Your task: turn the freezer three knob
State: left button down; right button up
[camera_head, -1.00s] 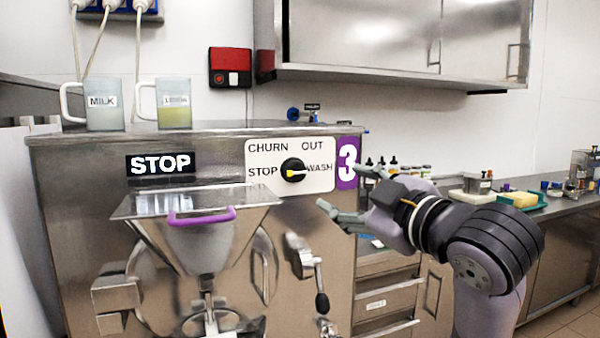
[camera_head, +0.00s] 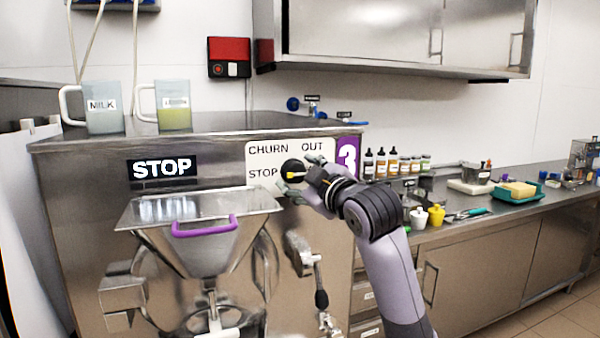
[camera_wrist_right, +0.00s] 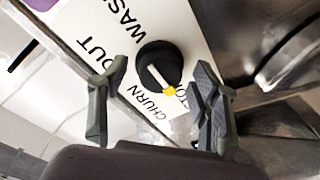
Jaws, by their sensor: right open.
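The freezer three knob (camera_head: 293,170) is round and black with a yellow-tipped pointer. It sits on a white label plate (camera_head: 262,158) beside the purple 3 sign. In the right wrist view the knob (camera_wrist_right: 158,67) lies between my spread fingers, with clear gaps on both sides. Its yellow tip there is on the side of the CHURN and STOP lettering. My right gripper (camera_head: 299,177) is open at the knob and hides the WASH word in the head view. It also shows in the right wrist view (camera_wrist_right: 160,75). I cannot tell any contact. My left gripper is out of view.
A steel hopper (camera_head: 205,215) with a purple handle and a lever (camera_head: 318,275) jut out below the plate. Two jugs, milk (camera_head: 103,107) and another (camera_head: 173,105), stand on the freezer top. A counter with bottles (camera_head: 392,163) lies to the right.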

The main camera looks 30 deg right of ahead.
jog(key=shift+w, duration=0.2)
jog(key=c, duration=1.1)
jog(key=shift+c, duration=0.2)
jog(key=shift+m, duration=0.4)
jog(key=m+p, duration=0.2)
jog(key=m, duration=0.3)
jog(key=shift+m+t+p, duration=0.3)
jog(key=shift+m+p, duration=0.05)
jog(key=shift+m, duration=0.05)
jog(key=m+h+p, duration=0.1)
jog(key=m+p, duration=0.1)
jog(key=m, duration=0.3)
jog(key=shift+f+m+t, duration=0.1)
jog(key=shift+m+t, duration=0.2)
jog(key=shift+m, duration=0.1)
jog(key=shift+p, duration=0.3)
